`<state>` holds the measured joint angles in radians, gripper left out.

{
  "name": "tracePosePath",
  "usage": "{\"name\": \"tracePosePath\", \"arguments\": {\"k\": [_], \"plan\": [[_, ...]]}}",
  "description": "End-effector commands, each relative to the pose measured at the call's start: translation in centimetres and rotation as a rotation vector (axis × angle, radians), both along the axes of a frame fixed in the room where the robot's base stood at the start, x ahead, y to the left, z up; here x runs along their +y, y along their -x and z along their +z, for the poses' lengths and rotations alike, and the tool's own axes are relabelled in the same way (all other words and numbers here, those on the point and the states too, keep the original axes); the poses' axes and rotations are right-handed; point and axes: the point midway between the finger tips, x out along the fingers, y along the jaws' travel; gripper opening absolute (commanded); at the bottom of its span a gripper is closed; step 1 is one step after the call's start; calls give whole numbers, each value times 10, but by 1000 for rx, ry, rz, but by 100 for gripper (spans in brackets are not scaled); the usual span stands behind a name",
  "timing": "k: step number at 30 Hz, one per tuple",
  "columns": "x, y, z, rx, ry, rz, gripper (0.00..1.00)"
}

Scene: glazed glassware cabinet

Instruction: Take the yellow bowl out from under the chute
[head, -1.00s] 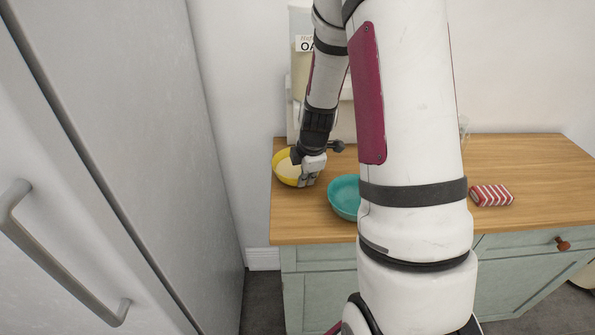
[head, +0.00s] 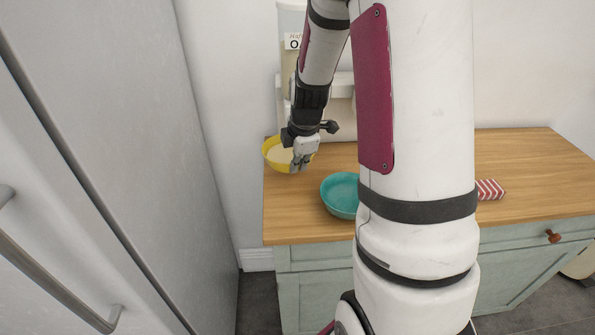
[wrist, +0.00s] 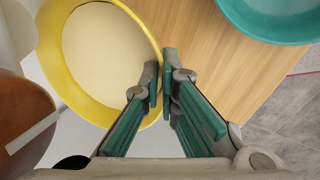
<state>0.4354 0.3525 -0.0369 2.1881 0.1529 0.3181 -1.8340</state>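The yellow bowl (head: 270,156), with pale contents, is at the counter's back left corner, in front of the dispenser. It also shows in the wrist view (wrist: 59,72). My gripper (wrist: 160,78) has its fingertips close together on either side of the bowl's right rim, pinching it. In the head view my gripper (head: 299,166) is at the bowl's right front side. The white dispenser (head: 343,84), with a partly covered label, stands against the wall. Its chute is hidden behind my arm. I cannot tell whether the bowl touches the counter.
A teal bowl (head: 340,194) stands on the wooden counter (head: 300,222), right of and nearer than the yellow one. A red-and-white striped packet (head: 490,189) lies further right. A tall grey fridge (head: 120,130) stands at the left. A brown rounded thing (wrist: 22,112) shows in the wrist view.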

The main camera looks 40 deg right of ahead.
Motion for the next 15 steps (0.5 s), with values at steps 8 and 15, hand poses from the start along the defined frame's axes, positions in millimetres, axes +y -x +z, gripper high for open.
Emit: {"name": "tracePosePath", "arguments": {"k": [8, 15], "plan": [[6, 8, 20, -1, 0, 0, 0], [21, 32, 20, -2, 0, -2, 0]]}}
